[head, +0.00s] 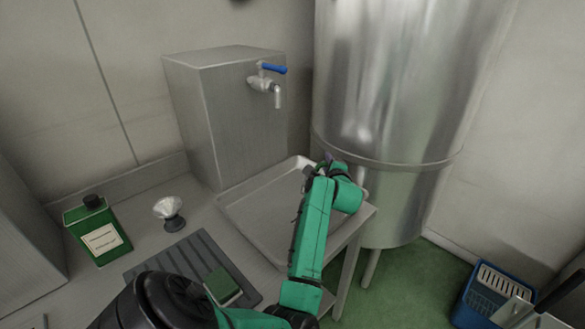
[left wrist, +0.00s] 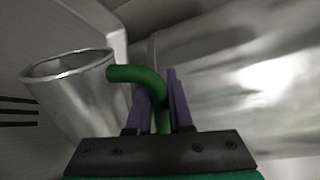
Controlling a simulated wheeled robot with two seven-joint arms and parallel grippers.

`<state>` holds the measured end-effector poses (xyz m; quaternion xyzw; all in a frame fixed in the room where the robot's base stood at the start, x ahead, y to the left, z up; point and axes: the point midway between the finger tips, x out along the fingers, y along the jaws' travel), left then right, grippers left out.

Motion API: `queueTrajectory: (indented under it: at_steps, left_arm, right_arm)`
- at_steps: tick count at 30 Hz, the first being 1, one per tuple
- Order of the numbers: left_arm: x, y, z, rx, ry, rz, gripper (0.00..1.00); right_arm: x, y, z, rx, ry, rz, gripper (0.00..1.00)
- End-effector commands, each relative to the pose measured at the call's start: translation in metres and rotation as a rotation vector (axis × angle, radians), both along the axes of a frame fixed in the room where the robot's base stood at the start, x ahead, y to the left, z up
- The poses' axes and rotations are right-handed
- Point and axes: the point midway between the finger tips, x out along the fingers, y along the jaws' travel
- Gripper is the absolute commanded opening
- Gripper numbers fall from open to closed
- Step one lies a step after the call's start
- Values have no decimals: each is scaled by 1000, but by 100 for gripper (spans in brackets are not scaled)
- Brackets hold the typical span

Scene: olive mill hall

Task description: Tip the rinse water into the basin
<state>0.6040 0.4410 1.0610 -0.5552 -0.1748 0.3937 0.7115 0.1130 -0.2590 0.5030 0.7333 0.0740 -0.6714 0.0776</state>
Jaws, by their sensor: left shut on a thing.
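My left gripper (head: 322,170) is over the right part of the shallow metal basin (head: 240,224), near its far right corner. In the left wrist view its purple fingers (left wrist: 160,100) are shut on the green handle (left wrist: 136,74) of a metal jug (left wrist: 75,95). The jug's open rim shows at the upper left of that view. In the head view my gripper and arm hide the jug. I cannot see any water in the jug or a stream from it, and I cannot tell its tilt. My right gripper is not in view.
A steel box with a blue-handled tap (head: 265,85) stands behind the basin. A large steel tank (head: 400,90) stands close to its right. A green bottle (head: 95,235), a brush (head: 170,213), a ribbed mat (head: 160,262) and a green sponge (head: 222,284) are on the left. A blue crate (head: 480,300) is on the floor.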

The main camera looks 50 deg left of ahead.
Motion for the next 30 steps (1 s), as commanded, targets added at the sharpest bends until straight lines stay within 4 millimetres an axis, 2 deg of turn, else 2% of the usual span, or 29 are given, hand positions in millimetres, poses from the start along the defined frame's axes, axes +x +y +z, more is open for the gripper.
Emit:
queueTrajectory:
  at_steps: [4, 7, 11, 13, 17, 22, 25, 30]
  left_arm:
    - [3, -3, -4, 34, 30, -1, 0]
    - [9, -8, -15, 96, 95, -1, 0]
    - [23, -22, -12, 290, 297, -3, 0]
    - [32, -30, -17, 408, 421, -6, 0]
    - [47, -44, -21, 536, 557, -5, 0]
    - [58, -55, -37, 647, 673, -3, 0]
    - [67, -64, -39, 749, 780, -4, 0]
    - [74, -70, -38, 854, 894, -2, 0]
  right_arm:
    - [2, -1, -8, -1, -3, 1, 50]
    - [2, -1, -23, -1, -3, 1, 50]
    - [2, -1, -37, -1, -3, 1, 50]
    - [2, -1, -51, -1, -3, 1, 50]
    - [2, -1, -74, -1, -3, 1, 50]
    - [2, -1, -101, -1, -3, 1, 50]
    - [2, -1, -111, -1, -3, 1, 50]
    - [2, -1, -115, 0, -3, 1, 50]
